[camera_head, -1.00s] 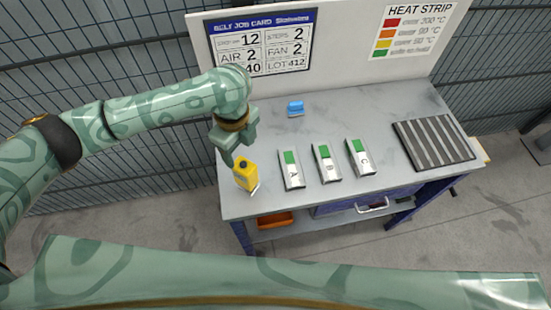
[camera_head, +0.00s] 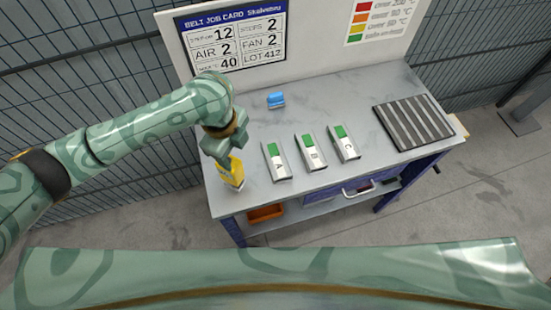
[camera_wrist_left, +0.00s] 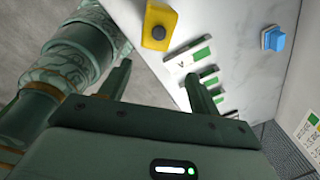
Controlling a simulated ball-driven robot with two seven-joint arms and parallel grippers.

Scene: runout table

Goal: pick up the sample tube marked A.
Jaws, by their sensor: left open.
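The piece marked A (camera_head: 276,162) lies on the grey table as the leftmost of three similar white-and-grey pieces with green patches. In the left wrist view, A (camera_wrist_left: 187,61) lies ahead of the fingers, near the right finger. My left gripper (camera_head: 224,160) is over the table's left end, left of A and in front of part of the yellow object. In the left wrist view its two fingers (camera_wrist_left: 158,80) are apart with nothing between them. Whether a finger touches anything cannot be told. My right gripper is not in view.
A yellow object (camera_head: 236,174) with a black top stands just left of A. Pieces B (camera_head: 311,152) and C (camera_head: 344,143) lie to the right. A blue item (camera_head: 276,100) is behind, and a dark ribbed plate (camera_head: 412,122) is at the right. A back panel (camera_head: 319,42) rises behind.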

